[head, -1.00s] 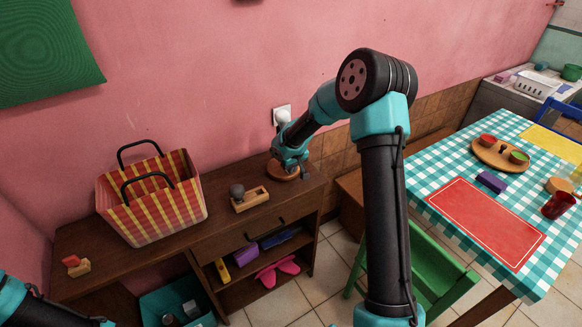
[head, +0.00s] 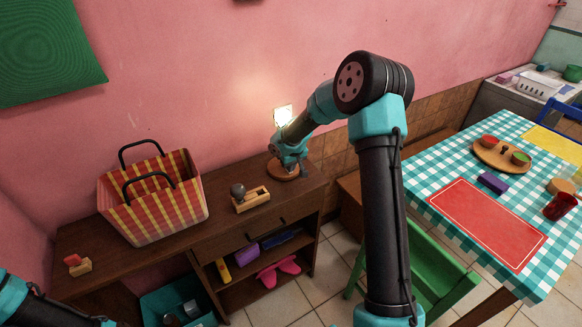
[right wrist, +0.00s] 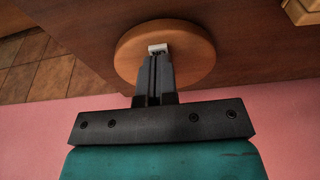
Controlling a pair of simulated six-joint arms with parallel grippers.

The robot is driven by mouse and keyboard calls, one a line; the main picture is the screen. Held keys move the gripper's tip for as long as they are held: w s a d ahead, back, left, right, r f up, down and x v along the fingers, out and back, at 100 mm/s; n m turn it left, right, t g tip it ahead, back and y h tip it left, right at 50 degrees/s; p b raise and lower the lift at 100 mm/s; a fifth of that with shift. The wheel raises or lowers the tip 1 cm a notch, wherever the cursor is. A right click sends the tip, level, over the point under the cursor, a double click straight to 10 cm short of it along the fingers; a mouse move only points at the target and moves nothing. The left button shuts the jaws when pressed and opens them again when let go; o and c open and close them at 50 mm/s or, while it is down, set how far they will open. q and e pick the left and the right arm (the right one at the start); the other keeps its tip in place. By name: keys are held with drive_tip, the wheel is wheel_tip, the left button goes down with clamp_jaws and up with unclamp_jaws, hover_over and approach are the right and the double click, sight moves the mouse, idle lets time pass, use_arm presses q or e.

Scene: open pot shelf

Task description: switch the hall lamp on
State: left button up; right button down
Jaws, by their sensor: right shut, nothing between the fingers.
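The hall lamp stands on the dark wooden cabinet and has a round wooden base (head: 279,172). Its upper part (head: 283,112) glows yellow-white and lights the pink wall; my right arm hides much of it. In the right wrist view the round base (right wrist: 195,60) shows from above, with a small white switch (right wrist: 158,47) on it. My right gripper (right wrist: 158,58) is shut and empty, its fingertips at the switch; I cannot tell whether they touch it. My left arm shows at the lower left, but its gripper is out of view.
A red-and-yellow checked basket (head: 150,205) and a wooden tray holding a grey knob-like thing (head: 251,203) stand on the cabinet (head: 100,235) left of the lamp. A table with a checked cloth (head: 430,195) is at the right.

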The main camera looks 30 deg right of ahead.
drive_tip(key=shift+r, duration=0.1)
drive_tip(key=s+r, duration=0.4)
drive_tip(key=r, duration=0.4)
drive_tip(key=shift+s+r, duration=0.3)
drive_tip(key=shift+r, duration=0.05)
drive_tip(key=shift+a, duration=0.1)
drive_tip(key=s+a+f+n+y, duration=0.1)
drive_tip(key=s+a+f, duration=0.1)
drive_tip(key=a+f, duration=0.2)
drive_tip(key=s+a+f+n+y, duration=0.1)
drive_tip(key=s+a+f+y, duration=0.1)
drive_tip(key=a, duration=0.7)
drive_tip(key=s+a+f+n+t+y, duration=0.1)
drive_tip(key=s+a+f+n, duration=0.1)
drive_tip(key=a+f, duration=0.4)
drive_tip(key=shift+s+a, duration=0.55)
drive_tip(key=shift+s, duration=0.3)
drive_tip(key=s+d+f+m+g, duration=0.1)
drive_tip(key=s+f+m, duration=0.4)
drive_tip(key=s+f, duration=1)
drive_tip(key=shift+s+f+m+g, duration=0.25)
drive_tip(key=shift+s+m+g, duration=0.15)
drive_tip(key=shift+s+g, duration=0.55)
